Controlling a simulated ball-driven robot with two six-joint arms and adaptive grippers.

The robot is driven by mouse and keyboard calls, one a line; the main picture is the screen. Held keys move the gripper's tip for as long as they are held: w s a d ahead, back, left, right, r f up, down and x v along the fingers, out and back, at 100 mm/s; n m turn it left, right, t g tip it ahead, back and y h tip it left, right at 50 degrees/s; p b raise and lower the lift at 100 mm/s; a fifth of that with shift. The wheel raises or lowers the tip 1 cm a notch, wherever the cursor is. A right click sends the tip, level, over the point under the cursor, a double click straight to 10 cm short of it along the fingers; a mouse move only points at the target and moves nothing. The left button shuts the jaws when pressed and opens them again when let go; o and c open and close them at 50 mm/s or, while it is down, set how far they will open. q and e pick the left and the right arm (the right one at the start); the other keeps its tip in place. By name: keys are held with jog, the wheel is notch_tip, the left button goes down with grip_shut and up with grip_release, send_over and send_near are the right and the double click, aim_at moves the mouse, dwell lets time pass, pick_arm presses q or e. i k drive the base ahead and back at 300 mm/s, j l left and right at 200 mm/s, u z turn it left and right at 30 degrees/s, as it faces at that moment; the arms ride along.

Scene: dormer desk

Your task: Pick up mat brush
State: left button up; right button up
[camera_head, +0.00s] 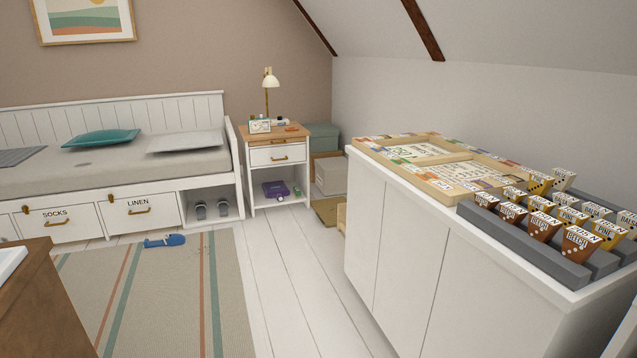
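A small blue object (165,240) lies at the far edge of the striped mat, in front of the daybed. It looks like the mat brush, with a rounded body and a narrower end, but it is too small to be certain. The striped mat (165,295) lies flat on the floor. Neither of my grippers shows in the head view.
A daybed (75,225) with drawers stands behind the mat, with grey slippers (201,211) in its open cubby. A nightstand (277,155) stands beside it. A white cabinet (400,250) fills the right, and brown furniture (40,305) the lower left. Floorboards (290,270) between are clear.

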aim_at(297, 192)
jog(key=i+j+u, duration=0.1)
jog(key=i+u, duration=0.15)
jog(key=i, duration=0.55)
jog(key=i+u, duration=0.3)
jog(key=i, duration=0.55)
jog(key=i+j+z, duration=0.45)
jog(key=i+j, duration=0.2)
jog(key=i, duration=0.25)
jog(key=i+j+z, duration=0.4)
jog(key=i+j, duration=0.4)
jog(key=j, duration=0.15)
jog(key=i+u, duration=0.15)
jog(key=i, duration=0.85)
jog(key=i+u, duration=0.15)
jog(key=i, duration=0.9)
